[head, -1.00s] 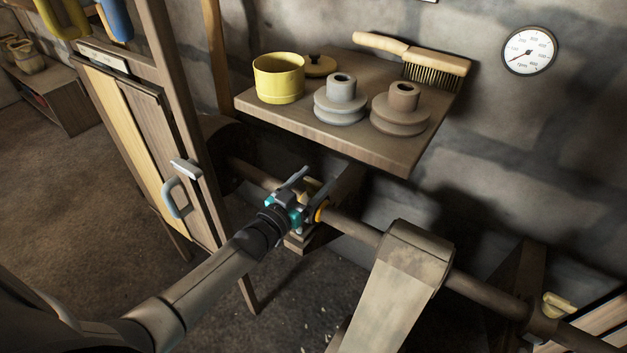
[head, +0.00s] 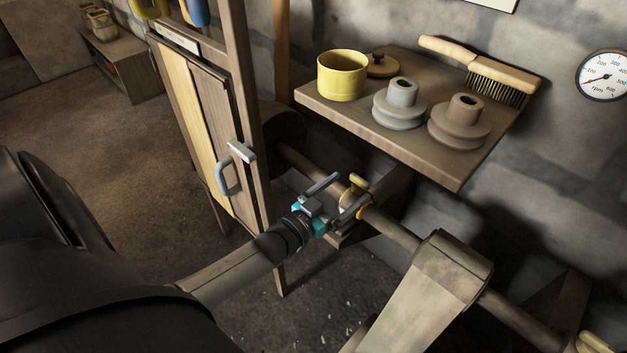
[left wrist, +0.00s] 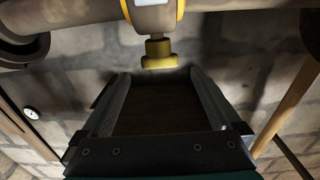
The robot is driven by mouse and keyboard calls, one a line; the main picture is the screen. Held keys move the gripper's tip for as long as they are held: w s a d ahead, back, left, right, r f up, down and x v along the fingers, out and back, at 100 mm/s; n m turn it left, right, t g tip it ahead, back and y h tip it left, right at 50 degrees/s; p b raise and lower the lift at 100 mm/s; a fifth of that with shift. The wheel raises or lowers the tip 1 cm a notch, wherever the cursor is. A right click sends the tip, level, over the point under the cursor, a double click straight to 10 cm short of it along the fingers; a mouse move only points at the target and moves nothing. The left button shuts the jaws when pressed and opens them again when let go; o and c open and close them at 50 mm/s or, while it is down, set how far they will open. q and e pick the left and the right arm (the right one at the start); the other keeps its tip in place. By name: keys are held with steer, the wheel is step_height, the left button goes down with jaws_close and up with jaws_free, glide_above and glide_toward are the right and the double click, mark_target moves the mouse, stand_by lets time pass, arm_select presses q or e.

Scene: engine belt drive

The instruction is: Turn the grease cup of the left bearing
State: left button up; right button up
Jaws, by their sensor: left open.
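The left bearing (head: 350,200) sits on the shaft below the shelf, with its small yellow grease cup (head: 357,184) on top. My left gripper (head: 351,193) is open and empty, its fingers pointing at the cup from the near left. In the left wrist view, the cup (left wrist: 158,52) hangs upside down from the bearing (left wrist: 155,17). There it lies just beyond the fingertips, in line with the gap between the two fingers (left wrist: 155,76). I see no finger touching it. My right gripper is not in view.
A shelf (head: 330,106) above the shaft holds a yellow pot (head: 342,76), two pulleys and a brush (head: 490,74). A cabinet door with a handle (head: 228,172) stands close left of the gripper. A belt (head: 420,300) crosses the shaft to the right.

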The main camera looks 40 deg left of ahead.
arm_select(q)
steer(key=s+a+p, duration=0.1)
steer(key=s+p, duration=0.1)
steer(key=s, duration=0.7)
steer(key=shift+s+a+p, duration=0.25)
steer(key=shift+s+p, duration=0.05)
steer(key=shift+s, duration=0.1)
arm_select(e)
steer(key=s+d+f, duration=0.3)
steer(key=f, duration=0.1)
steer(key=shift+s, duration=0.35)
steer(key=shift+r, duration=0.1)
